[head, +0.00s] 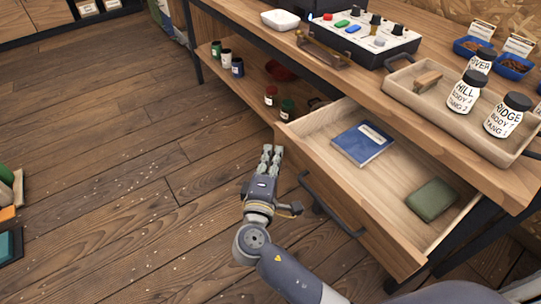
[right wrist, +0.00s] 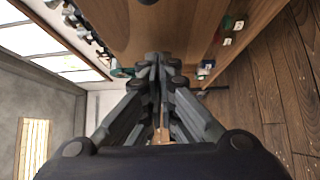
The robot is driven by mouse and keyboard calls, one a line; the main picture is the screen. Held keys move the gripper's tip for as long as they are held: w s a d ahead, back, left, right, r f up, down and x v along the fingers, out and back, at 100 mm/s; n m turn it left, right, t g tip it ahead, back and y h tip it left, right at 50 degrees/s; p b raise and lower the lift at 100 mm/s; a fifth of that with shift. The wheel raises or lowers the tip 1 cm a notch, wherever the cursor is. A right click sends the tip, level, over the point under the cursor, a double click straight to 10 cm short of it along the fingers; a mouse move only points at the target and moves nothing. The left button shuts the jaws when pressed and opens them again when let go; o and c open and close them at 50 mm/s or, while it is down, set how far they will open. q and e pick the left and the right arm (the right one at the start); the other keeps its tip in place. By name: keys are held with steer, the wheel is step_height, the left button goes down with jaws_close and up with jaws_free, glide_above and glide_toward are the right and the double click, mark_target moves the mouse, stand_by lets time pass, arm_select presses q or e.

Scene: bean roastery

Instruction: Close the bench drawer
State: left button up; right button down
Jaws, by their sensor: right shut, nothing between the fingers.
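The bench drawer (head: 286,139) is pulled well out from under the bench top in the head view. Its wooden front carries a dark bar handle (head: 331,219). A blue book (head: 362,143) and a folded green cloth (head: 432,200) lie inside it. My right gripper (head: 271,152) is shut and empty, just left of the drawer front's far end, apparently apart from it. In the right wrist view its closed fingers (right wrist: 158,66) show with a broad wooden surface beyond them. My left gripper is not in view.
On the bench top, a wooden tray (head: 400,93) holds labelled jars, beside a control box (head: 362,38) and a white dish (head: 280,19). Jars and a red bowl (head: 280,70) stand on the lower shelf (head: 250,75). The plank floor (head: 120,150) left of the drawer is clear.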

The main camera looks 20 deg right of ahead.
steer(key=shift+w+d, duration=0.15)
steer(key=shift+d, duration=0.4)
steer(key=w+d, duration=0.1)
steer(key=d, duration=0.3)
steer(key=w+d, duration=0.2)
steer(key=d, duration=0.2)
steer(key=w+d+p, duration=0.1)
steer(key=d, duration=0.4)
steer(key=shift+w+r, duration=0.1)
steer(key=shift+w, duration=0.25)
steer(key=w+d, duration=0.1)
steer(key=d, duration=0.2)
steer(key=w+d, duration=0.1)
steer(key=d, duration=0.3)
steer(key=w+d, duration=0.2)
steer(key=d, duration=0.1)
steer(key=shift+d+b, duration=0.3)
steer(key=shift+w+d, duration=0.1)
steer(key=shift+d, duration=0.35)
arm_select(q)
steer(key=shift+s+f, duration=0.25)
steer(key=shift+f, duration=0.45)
arm_select(e)
steer(key=shift+d, duration=0.15)
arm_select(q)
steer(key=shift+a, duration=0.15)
